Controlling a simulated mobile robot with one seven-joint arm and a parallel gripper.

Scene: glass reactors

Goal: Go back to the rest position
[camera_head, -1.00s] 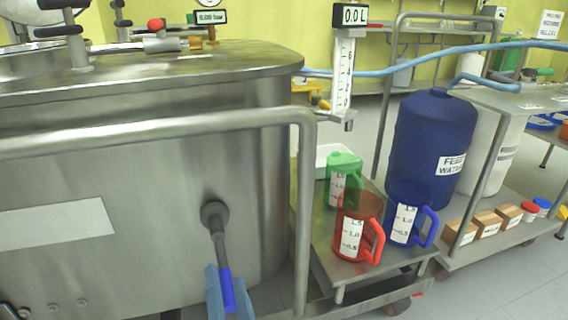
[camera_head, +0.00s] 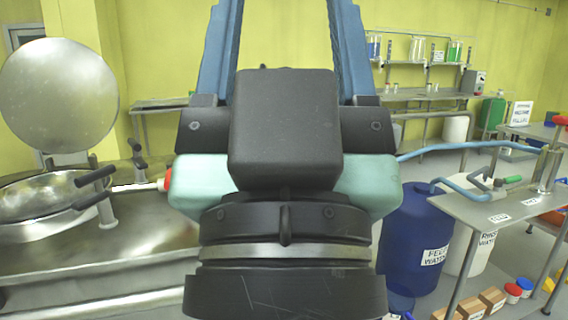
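My gripper (camera_head: 284,22) fills the middle of the head view and points upward, close to the camera. Its two blue fingers stand wide apart, with only the yellow wall visible between them. Their tips are cut off by the top edge of the picture. The black gripper body and wrist hide the middle of the room, including the spot beside the tank.
A steel tank (camera_head: 110,255) with its round lid (camera_head: 58,95) raised is at left. The blue feed water barrel (camera_head: 415,240) stands right of my wrist, by a steel table (camera_head: 500,205) with a hose. Shelves (camera_head: 420,95) line the back wall.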

